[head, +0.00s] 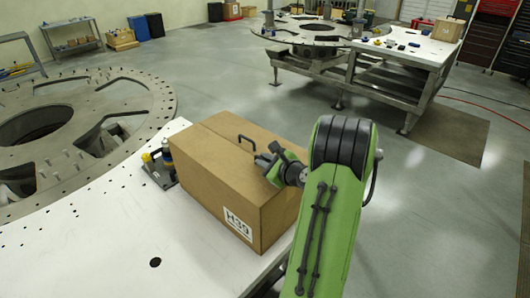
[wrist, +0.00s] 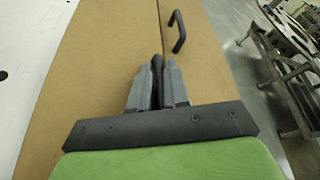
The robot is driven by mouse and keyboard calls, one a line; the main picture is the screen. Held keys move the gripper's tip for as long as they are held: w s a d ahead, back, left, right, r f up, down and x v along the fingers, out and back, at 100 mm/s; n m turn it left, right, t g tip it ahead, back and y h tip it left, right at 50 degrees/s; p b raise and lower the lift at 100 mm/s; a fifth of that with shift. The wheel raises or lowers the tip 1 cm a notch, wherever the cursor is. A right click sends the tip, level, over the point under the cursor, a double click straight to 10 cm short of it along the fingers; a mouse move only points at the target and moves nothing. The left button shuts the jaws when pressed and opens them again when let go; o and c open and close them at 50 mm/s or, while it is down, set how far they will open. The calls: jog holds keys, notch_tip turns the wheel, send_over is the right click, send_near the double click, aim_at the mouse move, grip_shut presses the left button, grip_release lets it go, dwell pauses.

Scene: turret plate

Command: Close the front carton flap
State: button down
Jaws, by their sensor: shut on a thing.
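The brown carton (head: 212,198) stands on the white plate, with an H39 label on its front side. Its front flap (head: 215,158) looks flat over the near half of the top, and it also shows in the wrist view (wrist: 100,70) on the left. My gripper (wrist: 157,68) is shut on a dark handle at the flap, close to the seam; my fingers hide most of this handle. It also shows in the head view (head: 268,162), above the carton top. A second black handle (head: 247,141) stands on the far flap, apart from my fingers.
A dark fixture (head: 160,170) with a yellow-topped part and a bottle stands beside the carton's left end. The large round turret plate (head: 140,88) lies to the left. The white surface (head: 110,240) in front of the carton is mostly clear.

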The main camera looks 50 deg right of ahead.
jog(key=shift+f, duration=0.2)
jog(key=shift+f, duration=0.15)
jog(key=c, duration=1.2)
grip_release()
jog(key=b+v, duration=0.1)
jog(key=v, duration=0.7)
jog(key=b+v, duration=0.1)
jog(key=v, duration=0.7)
jog(key=shift+d, duration=0.25)
jog(key=shift+w, duration=0.1)
